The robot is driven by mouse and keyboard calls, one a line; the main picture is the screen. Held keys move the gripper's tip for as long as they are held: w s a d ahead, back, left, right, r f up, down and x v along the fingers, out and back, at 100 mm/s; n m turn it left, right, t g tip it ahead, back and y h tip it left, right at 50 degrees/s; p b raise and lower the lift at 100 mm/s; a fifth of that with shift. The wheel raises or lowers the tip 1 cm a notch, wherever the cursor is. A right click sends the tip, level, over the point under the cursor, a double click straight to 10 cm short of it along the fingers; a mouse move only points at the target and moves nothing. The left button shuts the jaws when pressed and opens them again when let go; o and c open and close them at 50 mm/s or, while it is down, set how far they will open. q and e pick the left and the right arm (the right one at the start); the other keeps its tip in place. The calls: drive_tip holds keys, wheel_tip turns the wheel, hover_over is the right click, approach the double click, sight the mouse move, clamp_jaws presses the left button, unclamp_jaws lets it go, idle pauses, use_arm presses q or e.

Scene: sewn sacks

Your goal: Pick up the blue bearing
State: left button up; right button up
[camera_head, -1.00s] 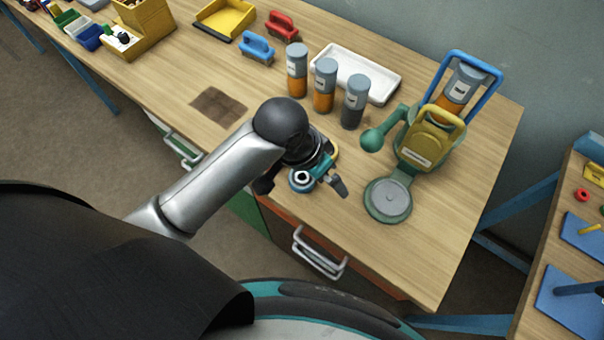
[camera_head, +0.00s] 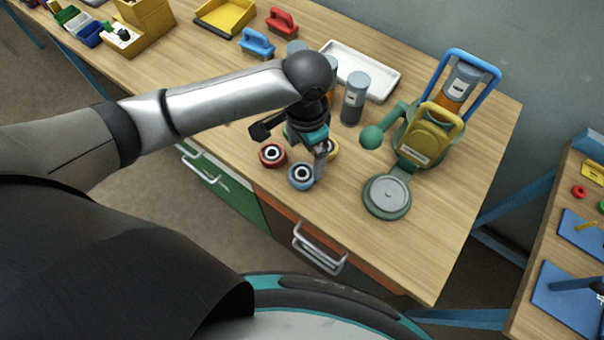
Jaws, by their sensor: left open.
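The blue bearing (camera_head: 301,177), a blue ring with a white and dark centre, lies flat on the wooden workbench near its front edge. A red bearing (camera_head: 272,155) lies just to its left and behind it. A yellow bearing (camera_head: 333,150) lies behind it to the right, partly hidden by my gripper. A bit of a green bearing (camera_head: 287,131) shows behind the gripper. My left gripper (camera_head: 290,148) is open over this group, fingers spread. One finger is close to the blue bearing's far right side; I cannot tell whether it touches. My right gripper is not in view.
A green press-like device (camera_head: 386,196) with a yellow block stands to the right. Grey-capped cylinders (camera_head: 354,97), a white tray (camera_head: 370,70) and blue (camera_head: 257,43) and red brushes (camera_head: 281,22) are behind. The bench's front right is clear.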

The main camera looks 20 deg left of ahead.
sight(302, 173)
use_arm(q)
wheel_tip(302, 173, down, 3)
drive_tip(key=shift+f, duration=0.2)
drive_tip(key=shift+a+f+b, duration=0.15)
drive_tip(key=shift+f+b, duration=0.1)
drive_tip(key=shift+f, duration=1.1)
drive_tip(key=shift+a+f+b, duration=0.15)
drive_tip(key=shift+f+b, duration=0.1)
drive_tip(key=shift+f, duration=1.05)
drive_tip(key=shift+c, duration=0.2)
drive_tip(key=shift+r, duration=0.1)
clamp_jaws()
